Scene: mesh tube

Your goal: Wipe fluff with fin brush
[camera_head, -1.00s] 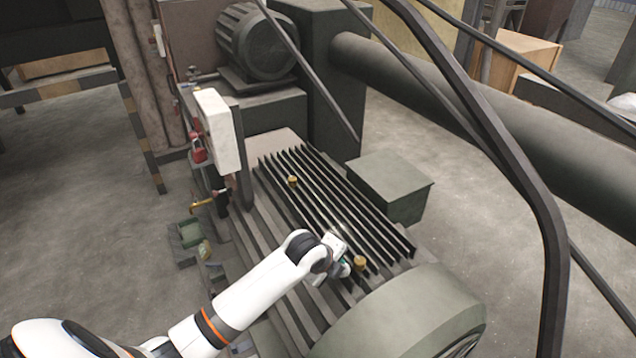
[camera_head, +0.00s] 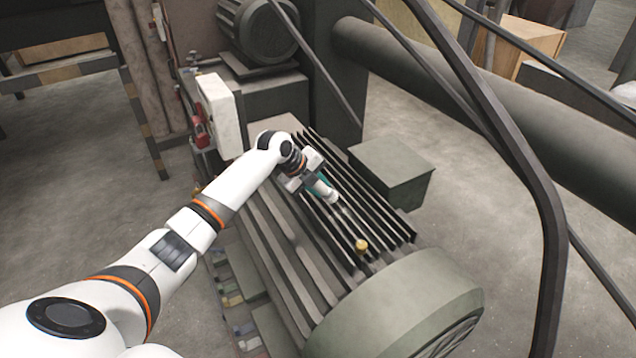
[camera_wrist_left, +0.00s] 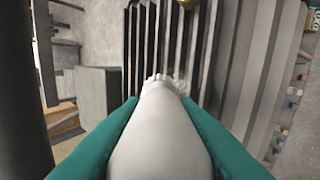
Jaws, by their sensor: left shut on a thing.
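My left gripper (camera_head: 318,183) is shut on the fin brush, with a teal finger on each side of its pale handle. The brush (camera_head: 328,193) points down toward the dark fins (camera_head: 377,210) on top of the motor. In the left wrist view the brush (camera_wrist_left: 160,130) fills the lower middle, its bristle tip at the fins; I cannot tell whether it touches them. Faint whitish fluff (camera_head: 346,211) shows between the fins just beyond the tip. It also shows faintly in the left wrist view (camera_wrist_left: 178,76). My right gripper is not in view.
A brass knob (camera_head: 361,246) stands among the fins near the rounded motor end (camera_head: 410,305). A green-grey box (camera_head: 392,170) sits beside the fins. A white box (camera_head: 219,115) stands behind my left arm. Dark rails (camera_head: 545,220) cross the right side.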

